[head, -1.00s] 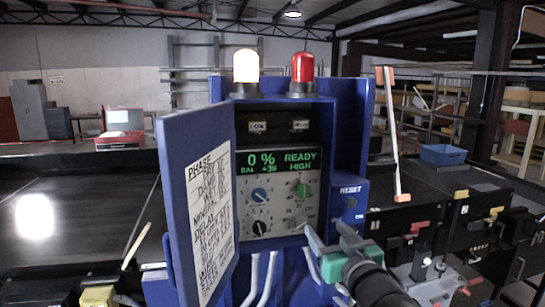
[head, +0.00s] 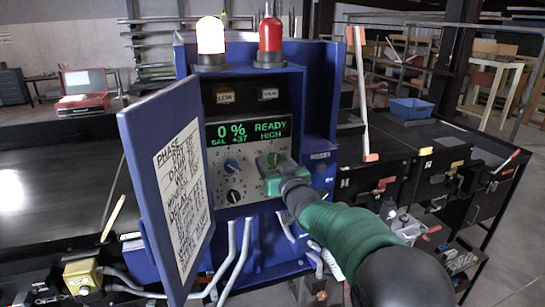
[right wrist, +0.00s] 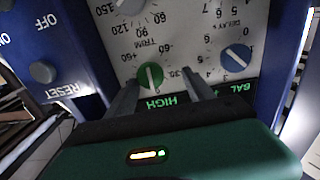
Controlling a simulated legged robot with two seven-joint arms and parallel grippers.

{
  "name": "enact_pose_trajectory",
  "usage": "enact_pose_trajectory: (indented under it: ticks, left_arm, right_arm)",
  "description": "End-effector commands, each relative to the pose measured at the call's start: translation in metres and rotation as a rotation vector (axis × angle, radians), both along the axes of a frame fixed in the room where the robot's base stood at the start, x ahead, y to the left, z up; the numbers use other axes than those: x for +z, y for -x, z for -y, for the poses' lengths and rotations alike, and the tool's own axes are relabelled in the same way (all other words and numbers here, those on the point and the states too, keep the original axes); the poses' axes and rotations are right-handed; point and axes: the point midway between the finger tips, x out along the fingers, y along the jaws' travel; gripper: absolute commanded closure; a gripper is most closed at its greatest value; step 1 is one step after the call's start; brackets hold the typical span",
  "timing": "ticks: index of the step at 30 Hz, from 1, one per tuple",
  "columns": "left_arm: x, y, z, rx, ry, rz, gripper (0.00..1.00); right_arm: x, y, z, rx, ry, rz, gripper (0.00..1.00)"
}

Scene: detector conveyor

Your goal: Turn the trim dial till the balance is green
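The blue control box's display (head: 248,131) reads 0 %, READY, BAL about +37 and HIGH, in green letters. The green trim dial (right wrist: 150,76) is on the grey panel (right wrist: 180,40), marked TRIM, and shows upside down in the right wrist view. My left gripper is not in view.
The box's blue door (head: 135,160) stands open to the left, with a printed sheet on it. A blue dial (right wrist: 236,58) is beside the trim dial. A RESET button (right wrist: 57,109) is on the box's side. A lit lamp (head: 210,38) and red lamp (head: 270,38) are on top.

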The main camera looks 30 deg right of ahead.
Motion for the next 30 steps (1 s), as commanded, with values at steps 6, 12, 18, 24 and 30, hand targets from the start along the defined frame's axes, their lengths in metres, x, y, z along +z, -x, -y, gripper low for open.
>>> enact_pose_trajectory:
  ticks: [6,12,18,24,30]
  left_arm:
    - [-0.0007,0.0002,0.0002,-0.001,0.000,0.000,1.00]
    - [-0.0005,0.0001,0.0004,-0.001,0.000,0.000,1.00]
    - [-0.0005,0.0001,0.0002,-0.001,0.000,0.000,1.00]
    - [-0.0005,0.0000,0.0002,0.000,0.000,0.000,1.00]
    - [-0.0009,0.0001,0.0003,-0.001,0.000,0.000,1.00]
  right_arm:
    - [-0.0016,-0.0011,0.0014,0.003,-0.001,0.000,0.41]
    - [-0.0005,-0.0005,-0.0014,0.002,0.000,0.000,0.68]
    - [0.0003,0.0011,-0.0009,-0.001,0.001,0.000,0.94]
    - [0.0007,0.0017,-0.0016,0.003,0.000,0.002,1.00]
    - [0.0007,0.0016,-0.0016,0.003,0.002,0.001,1.00]
